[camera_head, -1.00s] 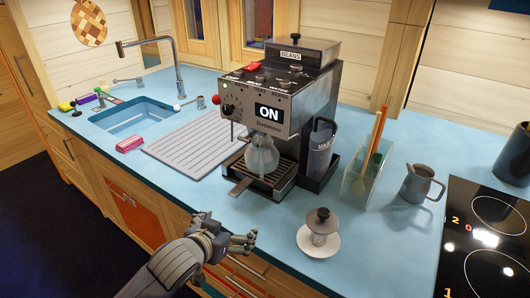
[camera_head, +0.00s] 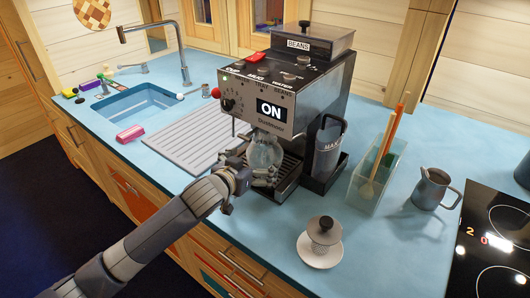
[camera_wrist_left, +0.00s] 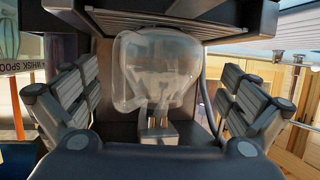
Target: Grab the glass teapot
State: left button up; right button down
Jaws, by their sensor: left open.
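The glass teapot (camera_head: 264,151) is a clear round vessel inside the coffee machine, under its front panel and above the drip tray. In the left wrist view the teapot (camera_wrist_left: 156,72) sits in the middle, between the fingers. My left gripper (camera_head: 254,172) is at the machine's front with its fingers around the teapot's near side. In the left wrist view the gripper (camera_wrist_left: 157,110) is open, with a gap between each finger and the glass. Part of the teapot's lower side is hidden by the gripper in the head view. My right gripper is not in view.
The coffee machine (camera_head: 300,85) encloses the teapot from above and behind. A strainer on a white saucer (camera_head: 322,258) stands in front to the right. A glass utensil box (camera_head: 373,185) and a metal jug (camera_head: 431,188) stand farther right. The sink (camera_head: 135,105) is at the left.

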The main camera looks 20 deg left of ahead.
aim_at(257, 154)
pick_arm(q)
jog(key=x, duration=0.2)
jog(key=p+x, duration=0.1)
jog(key=shift+w, duration=0.45)
jog(key=shift+w+d+f, duration=0.15)
jog(key=shift+w+f, duration=0.05)
jog(key=shift+w, duration=0.3)
jog(key=c, duration=0.9)
jog(key=shift+r, duration=0.15)
jog(key=c, duration=0.4)
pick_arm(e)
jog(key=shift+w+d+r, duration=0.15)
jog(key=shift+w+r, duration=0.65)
pick_arm(q)
jog(key=shift+r+p, duration=0.1)
jog(key=shift+p, duration=0.25)
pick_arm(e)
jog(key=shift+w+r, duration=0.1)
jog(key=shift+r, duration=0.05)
pick_arm(q)
jog(key=shift+w+r, duration=0.1)
jog(key=shift+r, duration=0.05)
jog(key=shift+r+p, duration=0.6)
jog(key=shift+p, duration=0.1)
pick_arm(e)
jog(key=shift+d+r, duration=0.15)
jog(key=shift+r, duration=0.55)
pick_arm(q)
jog(key=shift+f, duration=0.1)
